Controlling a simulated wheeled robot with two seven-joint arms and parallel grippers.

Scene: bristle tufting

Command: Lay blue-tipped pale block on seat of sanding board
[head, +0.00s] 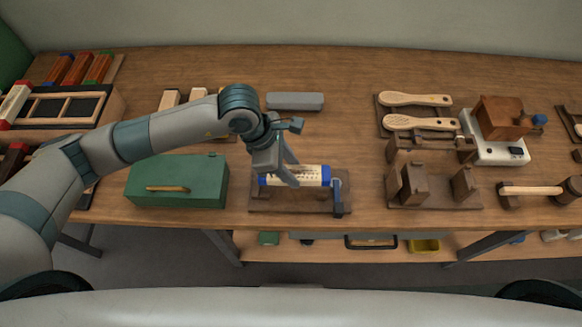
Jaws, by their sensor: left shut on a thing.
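The pale block (312,175) with blue ends lies lengthwise left to right at the front middle of the bench. My left gripper (290,177) reaches down over it and is shut on it; its fingers hide part of the block's middle. The block is over the brown sanding board (292,206), close above or touching it; I cannot tell which. A dark upright part with a blue piece (339,195) stands at the board's right end, just beside the block's right tip. My right gripper is not in view.
A green box (178,183) stands left of the board, and a grey bar (295,101) lies behind it. A brown wooden fixture (432,188), wooden brushes (415,99) and a mallet (540,192) are to the right. The bench between board and fixture is clear.

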